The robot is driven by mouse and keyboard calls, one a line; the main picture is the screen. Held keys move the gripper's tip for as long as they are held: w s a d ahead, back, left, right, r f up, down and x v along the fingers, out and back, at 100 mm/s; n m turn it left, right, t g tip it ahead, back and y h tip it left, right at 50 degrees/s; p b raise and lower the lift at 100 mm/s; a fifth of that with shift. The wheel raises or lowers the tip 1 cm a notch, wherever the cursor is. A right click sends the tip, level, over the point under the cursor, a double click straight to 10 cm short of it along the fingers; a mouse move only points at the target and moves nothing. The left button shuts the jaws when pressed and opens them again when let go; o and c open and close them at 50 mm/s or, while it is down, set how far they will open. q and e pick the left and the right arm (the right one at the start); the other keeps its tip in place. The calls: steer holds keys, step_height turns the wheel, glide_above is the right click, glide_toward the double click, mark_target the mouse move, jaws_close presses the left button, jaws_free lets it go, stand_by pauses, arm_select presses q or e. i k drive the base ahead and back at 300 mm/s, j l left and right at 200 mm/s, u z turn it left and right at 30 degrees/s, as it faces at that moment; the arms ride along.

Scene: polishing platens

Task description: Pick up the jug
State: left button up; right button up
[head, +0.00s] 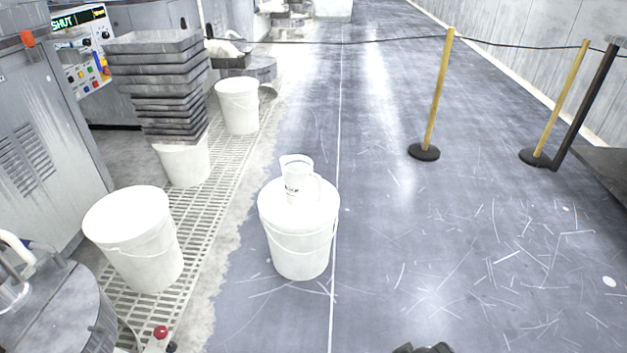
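The jug (297,182) is white with small dark print on its side. It stands upright on the closed white lid of a bucket (299,246) in the middle of the head view. Nothing is touching the jug except the lid under it. A small dark piece at the bottom edge looks like the tip of my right gripper (424,349), well below and to the right of the bucket. It is mostly cut off, so its opening does not show. My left gripper is not in view.
White buckets (137,243) stand on the grating at left, one under stacked grey trays (160,85). Machine cabinets (35,130) line the left side. Yellow posts (437,95) with a rope stand at right. The scratched blue-grey floor (450,250) right of the jug's bucket is clear.

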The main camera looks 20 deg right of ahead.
mark_target(297, 170)
steer(key=z, duration=0.45)
steer(key=u, duration=0.8)
steer(key=l+u, duration=0.6)
steer(key=u, duration=0.15)
steer(key=l+u, duration=0.4)
steer(key=k+l+u, duration=0.2)
steer(key=l, duration=0.15)
steer(key=l+u, duration=0.15)
steer(key=l, duration=0.2)
steer(key=k+l+u, duration=0.2)
steer(key=k+l, duration=0.15)
steer(key=l, duration=0.25)
steer(key=k+l+u, duration=0.1)
steer(key=l, duration=0.25)
steer(key=k+l, duration=0.2)
steer(key=l, duration=0.2)
steer(key=i+l, duration=0.1)
steer(key=l, duration=0.35)
steer(key=i+l, duration=0.1)
steer(key=l, duration=0.3)
steer(key=i+l, duration=0.1)
steer(key=l, duration=0.75)
steer(key=i+u, duration=0.05)
